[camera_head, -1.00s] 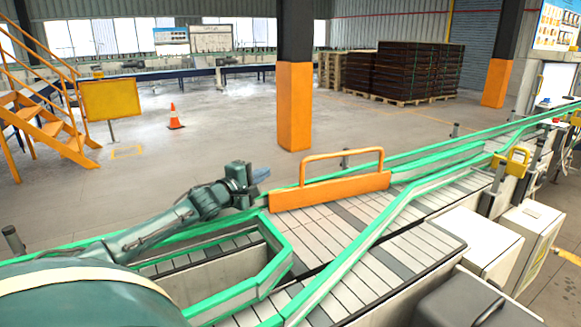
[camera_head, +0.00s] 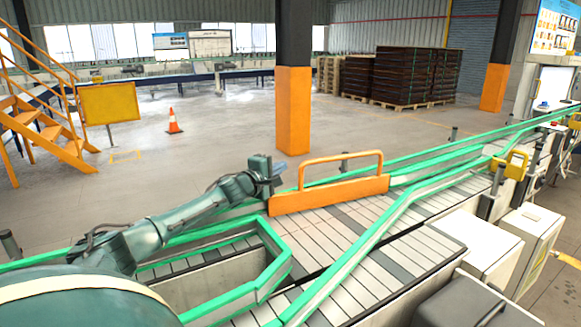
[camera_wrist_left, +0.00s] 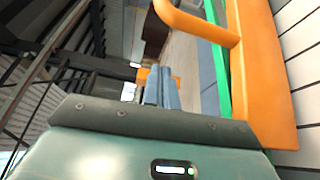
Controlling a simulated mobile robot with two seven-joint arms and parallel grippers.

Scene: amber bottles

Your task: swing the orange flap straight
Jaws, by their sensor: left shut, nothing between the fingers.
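The orange flap (camera_head: 335,196) is a flat orange board with an orange bar handle (camera_head: 342,157) above it. In the head view it stands along the far side of the conveyor, in line with the green rail. My left gripper (camera_head: 279,169) is shut and empty, just left of the flap's left end and about level with the handle's lower part. In the left wrist view the fingers (camera_wrist_left: 163,92) are together, with the flap (camera_wrist_left: 262,75) close on the right. I cannot tell whether the gripper touches the flap. My right gripper is not in view.
The conveyor (camera_head: 345,228) has green rails (camera_head: 385,225) on both sides and a green-edged divider (camera_head: 275,250) at the left. A yellow clamp (camera_head: 511,165) sits farther right. An orange-based pillar (camera_head: 293,110) stands beyond, with open floor around it.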

